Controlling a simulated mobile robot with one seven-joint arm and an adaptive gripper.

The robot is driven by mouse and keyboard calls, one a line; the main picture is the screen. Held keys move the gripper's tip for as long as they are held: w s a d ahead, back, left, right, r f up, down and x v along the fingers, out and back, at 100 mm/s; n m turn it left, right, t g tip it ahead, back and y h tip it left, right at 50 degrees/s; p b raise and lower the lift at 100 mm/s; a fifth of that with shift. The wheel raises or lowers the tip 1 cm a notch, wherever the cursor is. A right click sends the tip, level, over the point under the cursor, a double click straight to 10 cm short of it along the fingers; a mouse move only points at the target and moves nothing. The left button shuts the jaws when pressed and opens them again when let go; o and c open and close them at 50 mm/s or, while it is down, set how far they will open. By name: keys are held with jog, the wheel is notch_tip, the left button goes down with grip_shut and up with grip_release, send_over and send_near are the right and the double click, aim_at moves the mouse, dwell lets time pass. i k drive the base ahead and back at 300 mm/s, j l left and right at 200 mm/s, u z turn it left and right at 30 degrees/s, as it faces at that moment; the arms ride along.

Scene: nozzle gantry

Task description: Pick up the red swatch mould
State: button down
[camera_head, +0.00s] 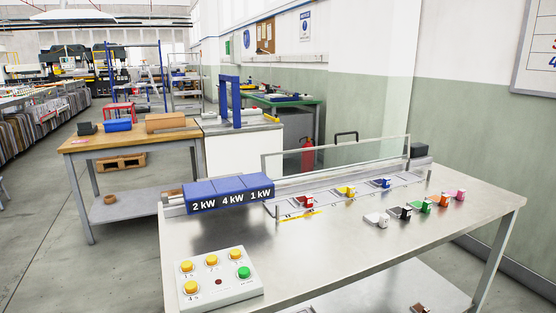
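The red swatch mould (305,202) is a small block with a red top and a pale face. It sits on the long flat strip (328,205) under the clear panel frame, near the right end of the blue heater boxes. A yellow mould (347,191) and a blue mould (382,183) stand farther right on the same strip. My gripper is not in this view.
White (377,219), black (402,213), green (422,206), orange (442,200) and pink (459,195) moulds stand in a row nearer the front. Blue boxes marked in kW (228,193) and a button panel (218,279) are at left. The steel table's (330,262) middle front is clear.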

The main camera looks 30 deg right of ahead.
aim_at(307, 200)
jog(key=u, duration=1.6)
jog(key=i+j+u, duration=0.1)
jog(key=i, duration=0.4)
jog(key=i+j+u, duration=0.1)
jog(key=i, duration=0.4)
jog(key=i+l+z, duration=0.1)
jog(key=i+z, duration=0.65)
jog(key=i+j+z, duration=0.15)
jog(key=i+z, duration=0.2)
jog(key=i+l+z, duration=0.15)
jog(key=i+z, duration=0.25)
jog(key=i, duration=0.2)
jog(key=i+z, duration=0.4)
jog(key=i, duration=0.2)
jog(key=i+u, duration=0.15)
jog(key=i, duration=1.35)
jog(key=i+z, duration=0.2)
jog(key=z, duration=0.15)
jog(key=i+z, duration=0.2)
jog(key=z, duration=0.15)
jog(key=i+j+z, duration=0.15)
jog(key=z, duration=2.85)
